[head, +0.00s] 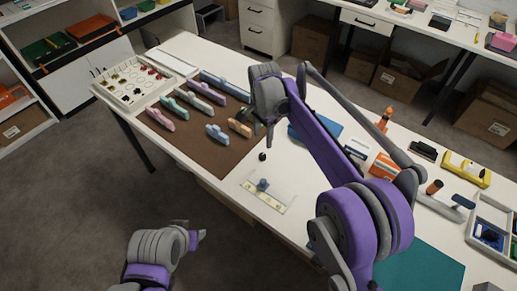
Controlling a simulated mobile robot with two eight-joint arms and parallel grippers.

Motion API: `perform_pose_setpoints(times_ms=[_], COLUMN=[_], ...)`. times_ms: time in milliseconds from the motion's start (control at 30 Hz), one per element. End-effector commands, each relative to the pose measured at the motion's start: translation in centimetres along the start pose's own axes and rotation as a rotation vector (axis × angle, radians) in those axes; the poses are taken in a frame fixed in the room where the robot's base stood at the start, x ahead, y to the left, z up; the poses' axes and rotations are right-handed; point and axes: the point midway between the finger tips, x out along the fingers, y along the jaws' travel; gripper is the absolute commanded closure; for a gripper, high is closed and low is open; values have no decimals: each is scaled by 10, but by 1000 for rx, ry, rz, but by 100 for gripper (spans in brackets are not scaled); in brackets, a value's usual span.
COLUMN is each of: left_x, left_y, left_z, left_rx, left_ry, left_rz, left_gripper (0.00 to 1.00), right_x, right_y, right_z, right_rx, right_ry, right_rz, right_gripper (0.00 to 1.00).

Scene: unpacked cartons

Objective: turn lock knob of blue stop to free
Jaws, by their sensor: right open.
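A small blue piece (263,185), which looks like the blue stop, sits on a pale strip with yellowish marks (266,198) near the table's front edge. Its lock knob is too small to make out, so its setting cannot be told. A small black knob-like piece (262,156) stands apart, just behind it. My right gripper (265,124) is open and points down over the brown mat's right edge, above and behind the blue piece, not touching it. My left gripper (203,235) is low in front of the table, away from the blue piece; its jaws are unclear.
Several coloured handle-like pieces (216,134) lie on the brown mat (190,150). A white tray of small parts (110,90) is at the left end. An orange-tipped bottle (384,118), a yellow tool (466,170) and a teal mat (425,265) are to the right.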

Motion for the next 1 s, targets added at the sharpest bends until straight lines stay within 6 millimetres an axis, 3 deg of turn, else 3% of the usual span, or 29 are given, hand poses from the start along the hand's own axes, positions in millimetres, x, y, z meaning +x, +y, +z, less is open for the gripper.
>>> perform_pose_setpoints(times_ms=[200,433,600,867,900,1000], left_x=[3,4,5,5,5,5], left_y=[0,0,0,0,0,0], left_z=[2,3,3,3,3,3], left_rx=[0,0,0,0,0,0], left_ry=[-1,-2,-2,-2,-2,-2], left_rz=[0,0,0,0,0,0], left_gripper=[50,50,50,50,50,50], right_x=[44,79,90,92,92,92], right_y=[0,0,1,1,1,1], right_z=[0,0,0,0,0,0], right_rx=[-1,-2,-2,-2,-2,-2], right_ry=[0,0,0,0,0,0], right_rz=[-1,-1,-2,-2,-2,-2], right_gripper=[36,36,36,36,38,56])
